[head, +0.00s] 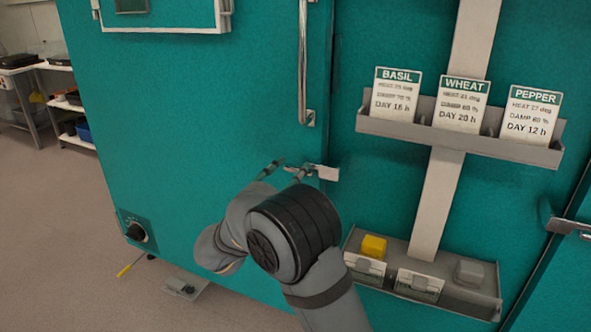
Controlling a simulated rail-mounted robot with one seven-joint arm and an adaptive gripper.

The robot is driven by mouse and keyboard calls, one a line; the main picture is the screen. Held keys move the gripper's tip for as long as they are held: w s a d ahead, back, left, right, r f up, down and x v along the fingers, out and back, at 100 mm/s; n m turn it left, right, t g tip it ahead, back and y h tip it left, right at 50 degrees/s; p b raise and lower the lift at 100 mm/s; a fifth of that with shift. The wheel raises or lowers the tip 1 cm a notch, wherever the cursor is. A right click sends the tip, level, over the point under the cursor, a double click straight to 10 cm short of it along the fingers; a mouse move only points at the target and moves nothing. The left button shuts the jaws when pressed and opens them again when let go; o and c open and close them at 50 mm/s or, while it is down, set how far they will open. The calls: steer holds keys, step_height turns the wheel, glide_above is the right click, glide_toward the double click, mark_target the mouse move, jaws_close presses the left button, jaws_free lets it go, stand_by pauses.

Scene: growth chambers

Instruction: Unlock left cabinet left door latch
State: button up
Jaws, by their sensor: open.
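The left cabinet's left door (190,130) is a large teal panel and looks shut. Its latch (325,172) is a small pale metal piece at the door's right edge, below the long vertical handle (303,65). My gripper (286,168) is open, with its fingertips just left of the latch. I cannot tell whether the fingers touch the latch. My arm hides the door's lower right part, and the gripper's palm is partly hidden behind it.
A grey rack (470,140) holds basil, wheat and pepper cards on the teal panel to the right. A lower tray (455,303) holds a yellow block (373,246) and grey blocks. A dial (137,232) sits at the door's lower left. Another latch (566,226) shows at far right.

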mark_target(295, 169)
steer(key=shift+x, duration=1.6)
steer(key=shift+c, duration=0.8)
jaws_close()
steer(key=shift+r, duration=0.1)
